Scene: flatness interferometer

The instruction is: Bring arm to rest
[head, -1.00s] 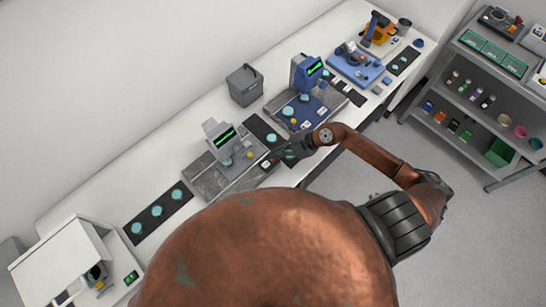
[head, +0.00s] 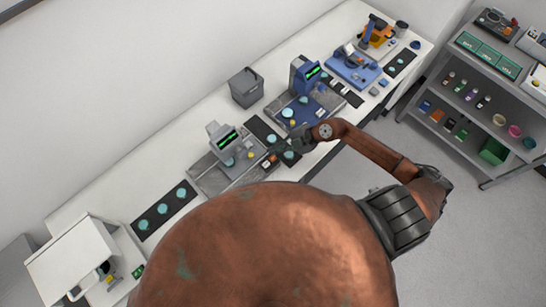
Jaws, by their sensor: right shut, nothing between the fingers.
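My right arm (head: 375,152) reaches in from the right, over the front edge of the white bench (head: 95,192). My right gripper (head: 277,151) is shut and empty. It hangs at the bench front, beside a grey instrument with a green-lit screen (head: 226,138) on a grey base, and over or near the dark mat (head: 259,127) with pale round discs. A small orange-and-white block shows close to the fingertips. I cannot tell whether the gripper touches anything. My left gripper is not in view.
A blue instrument (head: 305,75) stands behind the gripper, with a grey bin (head: 245,87) at the wall. A second dark mat (head: 163,208) with pale discs lies at left, near a white hooded box (head: 70,257). A grey shelf rack (head: 470,110) stands at right, across open floor.

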